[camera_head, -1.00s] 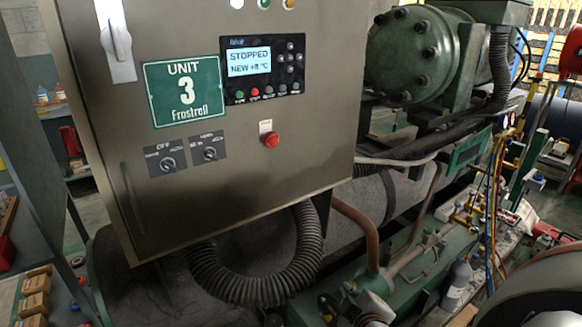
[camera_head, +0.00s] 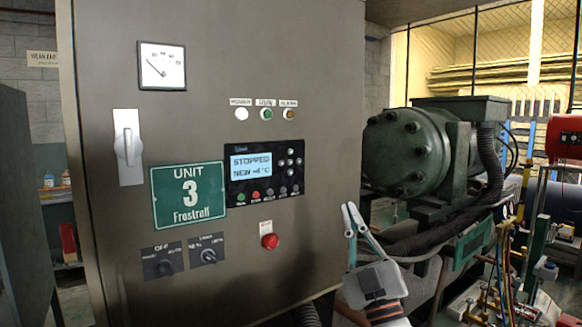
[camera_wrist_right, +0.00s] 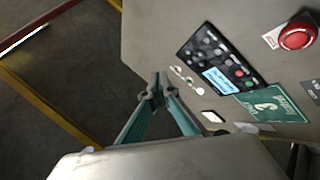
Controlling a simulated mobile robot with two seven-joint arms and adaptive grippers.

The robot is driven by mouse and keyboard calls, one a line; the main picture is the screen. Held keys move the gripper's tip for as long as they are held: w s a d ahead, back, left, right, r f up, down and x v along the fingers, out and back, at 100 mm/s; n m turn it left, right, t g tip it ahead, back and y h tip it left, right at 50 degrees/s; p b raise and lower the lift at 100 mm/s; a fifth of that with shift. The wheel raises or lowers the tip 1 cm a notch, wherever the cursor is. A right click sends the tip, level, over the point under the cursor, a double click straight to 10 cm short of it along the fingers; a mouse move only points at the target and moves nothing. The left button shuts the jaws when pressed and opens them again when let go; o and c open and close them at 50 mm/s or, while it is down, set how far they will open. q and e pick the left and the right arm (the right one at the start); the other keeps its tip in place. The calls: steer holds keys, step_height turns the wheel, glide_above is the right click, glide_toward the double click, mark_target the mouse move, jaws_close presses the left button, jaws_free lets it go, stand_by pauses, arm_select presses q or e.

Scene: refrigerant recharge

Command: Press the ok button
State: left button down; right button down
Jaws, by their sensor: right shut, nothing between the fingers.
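The controller panel (camera_head: 266,174) is on the grey cabinet door. Its lit display (camera_head: 250,166) reads STOPPED, with a second line starting NEW. A cluster of small round buttons (camera_head: 290,160) sits right of the display; I cannot read which one is ok. My right gripper (camera_head: 349,207) is shut and empty, to the right of and lower than the panel, with its fingertips pointing up. In the right wrist view the shut fingertips (camera_wrist_right: 157,88) appear left of the controller panel (camera_wrist_right: 216,62), apart from it. My left gripper is not in view.
A red button (camera_head: 269,241) sits below the panel, with two rotary switches (camera_head: 207,250) to its left. A green UNIT 3 plate (camera_head: 188,195) and a large switch handle (camera_head: 128,147) are further left. The green compressor (camera_head: 415,147) with hoses stands right of the cabinet.

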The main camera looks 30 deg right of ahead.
mark_target(290, 162)
steer(key=w+a+r+n+y, duration=0.3)
steer(key=r+n+y, duration=0.5)
steer(key=y, duration=0.6)
steer(key=a+n, duration=0.1)
steer(key=n, duration=0.1)
steer(key=shift+r+n, duration=0.25)
steer(key=shift+n, duration=0.15)
steer(key=shift+w, duration=0.1)
